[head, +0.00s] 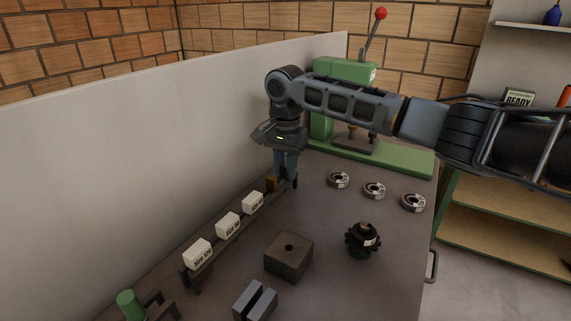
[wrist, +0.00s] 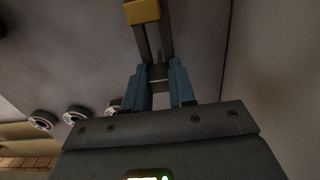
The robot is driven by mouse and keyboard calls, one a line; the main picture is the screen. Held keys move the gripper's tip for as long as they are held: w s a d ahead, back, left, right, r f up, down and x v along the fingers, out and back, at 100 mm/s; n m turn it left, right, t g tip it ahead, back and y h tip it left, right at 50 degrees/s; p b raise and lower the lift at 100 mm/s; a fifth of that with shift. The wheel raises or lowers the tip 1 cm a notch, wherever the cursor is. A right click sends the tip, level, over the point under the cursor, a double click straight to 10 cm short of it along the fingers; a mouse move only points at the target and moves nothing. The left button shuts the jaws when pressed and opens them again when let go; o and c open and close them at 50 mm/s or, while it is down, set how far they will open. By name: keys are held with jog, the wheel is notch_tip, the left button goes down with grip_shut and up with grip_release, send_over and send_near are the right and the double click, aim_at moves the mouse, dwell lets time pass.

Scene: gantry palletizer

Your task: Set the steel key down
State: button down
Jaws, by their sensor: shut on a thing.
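My gripper (head: 287,178) points down over the workbench, at the far end of a narrow rail (head: 234,238) by the grey wall panel. In the wrist view its two blue fingers (wrist: 160,78) are close together and shut on a small grey piece, the steel key (wrist: 158,72). The key is mostly hidden by the fingers, and I cannot make it out in the head view. I cannot tell whether it touches the rail or bench.
White labelled blocks (head: 228,225) stand along the rail. A dark block with a hole (head: 289,255), a slotted grey block (head: 255,301), a black gear (head: 363,239) and three ring-shaped parts (head: 374,190) stand on the bench. A green press (head: 408,157) stands behind.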

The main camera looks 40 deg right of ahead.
jog(key=shift+f, duration=0.25)
jog(key=c, duration=1.1)
grip_release()
jog(key=shift+f, duration=0.15)
jog(key=shift+o, duration=0.8)
jog(key=shift+s+f, duration=0.15)
jog(key=shift+d+r+b, duration=0.1)
jog(key=shift+r+b, duration=0.25)
jog(key=shift+r, duration=0.15)
notch_tip(320, 180, up, 13)
jog(key=shift+b, duration=0.45)
